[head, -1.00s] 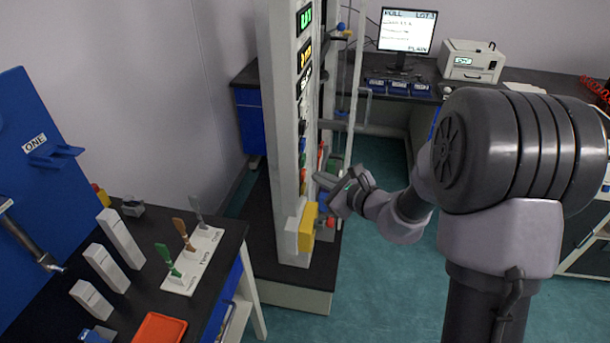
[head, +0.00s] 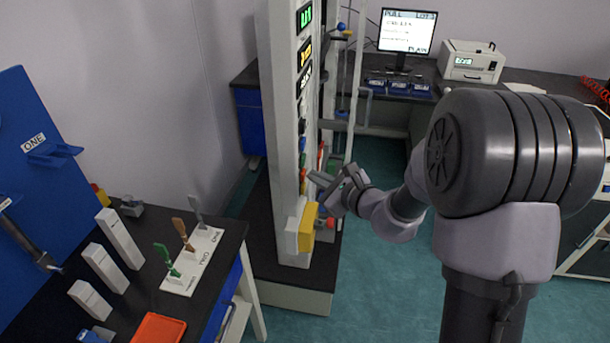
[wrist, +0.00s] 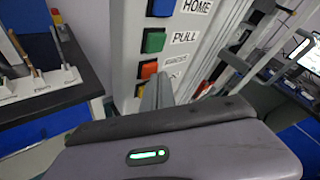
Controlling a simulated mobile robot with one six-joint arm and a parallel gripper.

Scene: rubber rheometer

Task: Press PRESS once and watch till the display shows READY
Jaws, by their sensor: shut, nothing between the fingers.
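The tall light-grey machine column (head: 280,130) carries a vertical row of coloured buttons. I cannot read PRESS on any label. My gripper (head: 314,178) is shut and empty, its tips close to the column's button face; contact cannot be told. Its fingers (wrist: 158,90) also show in the wrist view. Green (head: 305,17), amber and white displays at the column top are seen edge-on, unreadable.
A yellow block (head: 308,228) juts from the column below my gripper. A monitor (head: 407,32) headed PULL, LOT 3 stands on the back bench. At left, a dark bench holds grey blocks and a white rack (head: 192,262). Open floor lies right of the column.

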